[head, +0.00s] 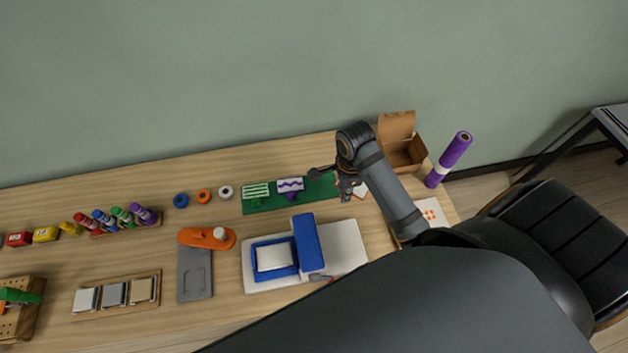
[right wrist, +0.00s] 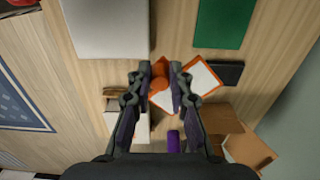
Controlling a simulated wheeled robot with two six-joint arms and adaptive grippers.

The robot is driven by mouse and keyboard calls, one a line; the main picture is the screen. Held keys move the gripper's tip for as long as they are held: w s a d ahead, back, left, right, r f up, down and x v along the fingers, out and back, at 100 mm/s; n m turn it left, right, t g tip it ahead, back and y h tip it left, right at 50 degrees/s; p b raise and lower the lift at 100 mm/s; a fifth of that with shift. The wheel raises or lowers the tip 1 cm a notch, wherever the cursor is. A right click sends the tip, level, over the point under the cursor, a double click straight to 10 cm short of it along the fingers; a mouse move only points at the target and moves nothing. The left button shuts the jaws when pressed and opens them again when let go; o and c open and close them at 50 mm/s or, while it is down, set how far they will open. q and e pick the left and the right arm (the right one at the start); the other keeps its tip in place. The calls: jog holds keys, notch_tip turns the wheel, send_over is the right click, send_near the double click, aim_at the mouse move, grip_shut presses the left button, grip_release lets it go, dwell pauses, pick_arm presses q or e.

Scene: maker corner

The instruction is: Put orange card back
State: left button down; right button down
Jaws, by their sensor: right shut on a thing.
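My right gripper (head: 334,184) is above the right end of the green mat (head: 258,206). In the right wrist view, its fingers (right wrist: 160,70) are closed around an orange, rounded piece (right wrist: 159,73), which looks like part of the orange card. White surfaces with orange edges show beside it, one below (right wrist: 164,100) and one to the right (right wrist: 203,76); I cannot tell which belong to the held piece. On the mat are a green-striped card (head: 256,190) and a purple wavy card (head: 290,184). A white card with orange dots (head: 430,212) lies at the table's right end. My left gripper is not seen.
An open cardboard box (head: 402,157) and an upright purple roll (head: 454,160) stand at the back right. A blue and white press (head: 308,243) is in front of the mat. Tape rolls (head: 204,196) and several ink bottles (head: 122,215) are to the left.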

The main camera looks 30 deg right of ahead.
jog(key=w+a+f, duration=0.1)
jog(key=w+f, duration=0.2)
jog(key=w, duration=0.1)
jog(key=w+a+f+p, duration=0.1)
jog(key=w+f, duration=0.1)
jog(key=w, duration=0.2)
jog(key=w+a+f, duration=0.1)
jog(key=w+f, duration=0.2)
jog(key=w, duration=0.1)
jog(key=shift+w+f, duration=0.25)
jog(key=shift+f, duration=0.05)
jog(key=shift+w+a+f, duration=0.15)
jog(key=shift+w+f, duration=0.15)
jog(key=shift+f, duration=0.1)
jog(key=shift+w+f, duration=0.15)
jog(key=shift+f, duration=0.8)
jog(key=shift+w+f, duration=0.1)
jog(key=shift+f, duration=0.8)
jog(key=c, duration=1.2)
grip_release()
jog(key=shift+f, duration=0.1)
notch_tip(320, 180, up, 12)
jog(key=shift+r, duration=0.15)
